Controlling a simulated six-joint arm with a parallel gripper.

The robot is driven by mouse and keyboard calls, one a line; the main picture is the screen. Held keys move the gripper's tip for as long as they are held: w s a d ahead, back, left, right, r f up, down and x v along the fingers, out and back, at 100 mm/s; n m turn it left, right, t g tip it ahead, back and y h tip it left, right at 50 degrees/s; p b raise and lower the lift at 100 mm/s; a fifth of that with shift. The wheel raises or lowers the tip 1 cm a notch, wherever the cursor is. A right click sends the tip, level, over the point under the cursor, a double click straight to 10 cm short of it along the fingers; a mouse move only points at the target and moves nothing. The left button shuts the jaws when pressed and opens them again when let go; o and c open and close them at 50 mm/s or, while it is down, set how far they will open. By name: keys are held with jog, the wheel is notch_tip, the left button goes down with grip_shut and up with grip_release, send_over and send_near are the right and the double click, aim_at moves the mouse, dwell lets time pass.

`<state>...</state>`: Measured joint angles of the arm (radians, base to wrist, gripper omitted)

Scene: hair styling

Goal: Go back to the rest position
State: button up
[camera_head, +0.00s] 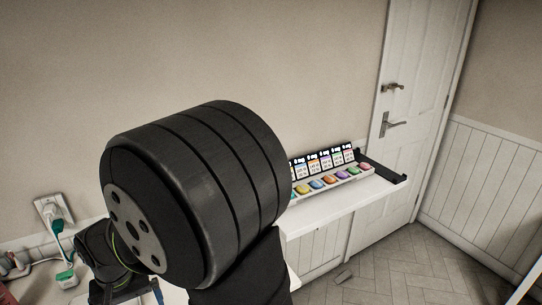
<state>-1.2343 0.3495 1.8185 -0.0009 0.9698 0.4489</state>
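A large black joint of my own arm (195,190) fills the middle of the view and hides much of what lies behind it. A smaller black part of my arm with a thin green ring (105,255) shows at the lower left. Dark parts below it may belong to my gripper, but the bottom edge and the big joint cut them off. I cannot make out the fingertips or anything held.
A white counter (318,218) runs along the wall, with a black-and-white display rack (325,172) of several coloured items. A white door (425,80) stands at the right, above open tiled floor (410,270). A wall socket (53,212) with plugs and cords is at left.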

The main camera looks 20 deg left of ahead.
notch_tip(320, 180, down, 8)
jog(key=shift+r, duration=0.1)
notch_tip(320, 180, up, 5)
jog(key=shift+w+f, duration=0.1)
jog(key=shift+f, duration=0.05)
jog(key=w+d+r, duration=0.7)
jog(key=d, duration=0.2)
jog(key=w+d+f+m, duration=0.2)
jog(key=w+d, duration=0.3)
jog(key=w, duration=0.2)
jog(key=w+d+f+m, duration=0.3)
jog(key=w+d, duration=0.3)
jog(key=w, duration=0.2)
jog(key=w+d+f+m, duration=0.2)
jog(key=w+d, duration=0.2)
jog(key=d, duration=0.4)
jog(key=w+d+f+m, duration=0.2)
jog(key=w+d+f, duration=0.1)
jog(key=d, duration=0.5)
jog(key=shift+w+f, duration=0.25)
jog(key=shift+w, duration=0.65)
